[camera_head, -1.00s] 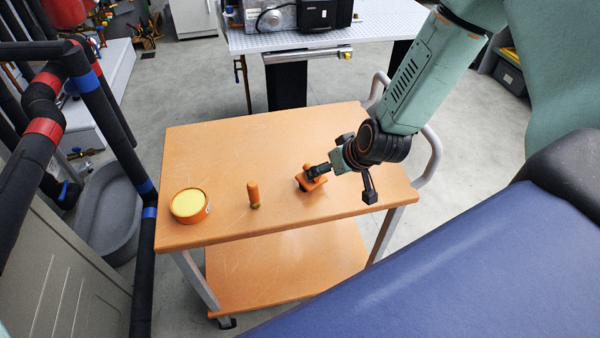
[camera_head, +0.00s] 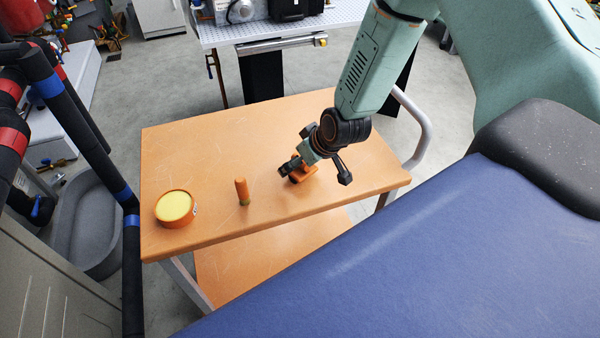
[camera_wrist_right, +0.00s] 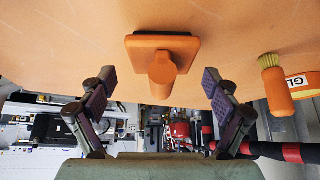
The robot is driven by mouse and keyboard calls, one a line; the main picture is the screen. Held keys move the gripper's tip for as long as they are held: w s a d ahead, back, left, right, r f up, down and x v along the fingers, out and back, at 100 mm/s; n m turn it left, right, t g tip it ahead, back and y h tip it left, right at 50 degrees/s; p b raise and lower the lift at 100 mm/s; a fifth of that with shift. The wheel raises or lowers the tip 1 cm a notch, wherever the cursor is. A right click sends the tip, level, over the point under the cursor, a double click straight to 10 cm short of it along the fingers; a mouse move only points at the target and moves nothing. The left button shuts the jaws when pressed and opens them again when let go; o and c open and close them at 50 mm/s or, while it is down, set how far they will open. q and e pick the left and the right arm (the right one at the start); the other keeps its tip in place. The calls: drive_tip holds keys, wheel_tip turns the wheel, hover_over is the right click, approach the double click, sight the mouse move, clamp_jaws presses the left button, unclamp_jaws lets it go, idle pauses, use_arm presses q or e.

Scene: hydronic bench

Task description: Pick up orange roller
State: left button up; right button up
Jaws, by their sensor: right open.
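An orange piece with a square, dark-edged plate and a rounded grip (camera_wrist_right: 162,70) is on the orange cart top (camera_head: 335,195). It matches the task's roller best, though I see no clear roller shape. In the head view this orange piece (camera_head: 304,175) is partly hidden by my right gripper (camera_head: 316,174). In the wrist view the right gripper (camera_wrist_right: 158,88) is open, its fingers apart on either side of the grip with nothing held. My left gripper is not in view.
An orange-handled brush (camera_head: 242,191) stands left of the orange piece. A round orange tin with a yellow top (camera_head: 175,208) is further left. A blue padded surface (camera_head: 400,260) fills the lower right. Dark pipes (camera_head: 110,175) stand at left.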

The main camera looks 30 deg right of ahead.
drive_tip(key=shift+x, duration=1.1)
drive_tip(key=shift+w+a+f+b, duration=0.1)
drive_tip(key=shift+a+f+b, duration=0.05)
drive_tip(key=shift+f+b, duration=0.15)
drive_tip(key=shift+w, duration=0.15)
drive_tip(key=shift+r, duration=0.15)
drive_tip(key=c, duration=1.4)
wheel_tip(320, 180, up, 9)
drive_tip(key=p, duration=0.3)
drive_tip(key=shift+r, duration=0.1)
drive_tip(key=shift+c, duration=0.3)
drive_tip(key=shift+r, duration=0.35)
